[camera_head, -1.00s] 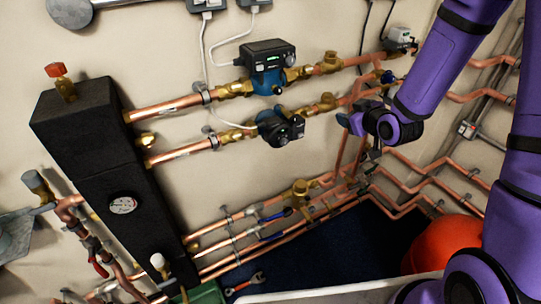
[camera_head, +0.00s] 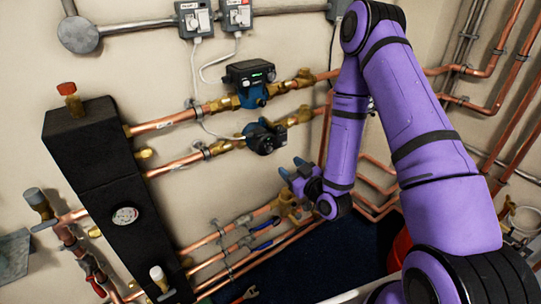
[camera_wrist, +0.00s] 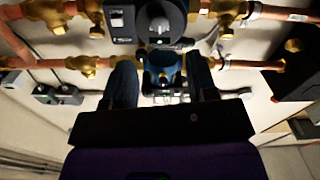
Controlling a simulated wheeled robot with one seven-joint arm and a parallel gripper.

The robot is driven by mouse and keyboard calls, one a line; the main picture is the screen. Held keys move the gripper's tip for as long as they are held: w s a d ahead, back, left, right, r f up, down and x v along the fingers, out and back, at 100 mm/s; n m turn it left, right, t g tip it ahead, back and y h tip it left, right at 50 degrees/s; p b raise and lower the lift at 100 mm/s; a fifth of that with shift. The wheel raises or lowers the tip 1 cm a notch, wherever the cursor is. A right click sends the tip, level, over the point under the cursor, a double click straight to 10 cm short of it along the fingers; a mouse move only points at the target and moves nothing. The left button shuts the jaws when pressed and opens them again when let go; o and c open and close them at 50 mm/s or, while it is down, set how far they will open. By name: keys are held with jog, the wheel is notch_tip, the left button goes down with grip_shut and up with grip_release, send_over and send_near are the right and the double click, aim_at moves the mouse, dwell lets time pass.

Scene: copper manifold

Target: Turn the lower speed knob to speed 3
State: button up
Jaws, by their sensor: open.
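The lower pump (camera_head: 264,137) is on the lower of two horizontal copper pipes. Its dark round speed knob faces outward; the setting is too small to read. In the wrist view, which looks upside down, the lower speed knob (camera_wrist: 160,24) is at the top centre, beyond the fingertips. The upper pump (camera_head: 250,82), with a green-lit display, sits just above. My gripper (camera_head: 291,168) is below and right of the lower pump, apart from it. In the wrist view my gripper (camera_wrist: 161,64) has two dark fingers spread wide with nothing held between them.
A black manifold block (camera_head: 105,180) with a gauge stands at the left. Brass valves (camera_head: 288,200) and lower copper pipes run beneath my gripper. Grey switch boxes (camera_head: 195,18) with white cables hang above.

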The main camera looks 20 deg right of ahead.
aim_at(271, 152)
jog(key=x, duration=0.9)
jog(key=shift+w, duration=0.2)
jog(key=c, duration=0.9)
jog(key=shift+c, duration=0.2)
jog(key=shift+m, duration=0.3)
jog(key=m, duration=0.3)
jog(key=shift+m, duration=0.4)
jog(key=shift+s+a+m, duration=0.1)
jog(key=shift+m, duration=2.1)
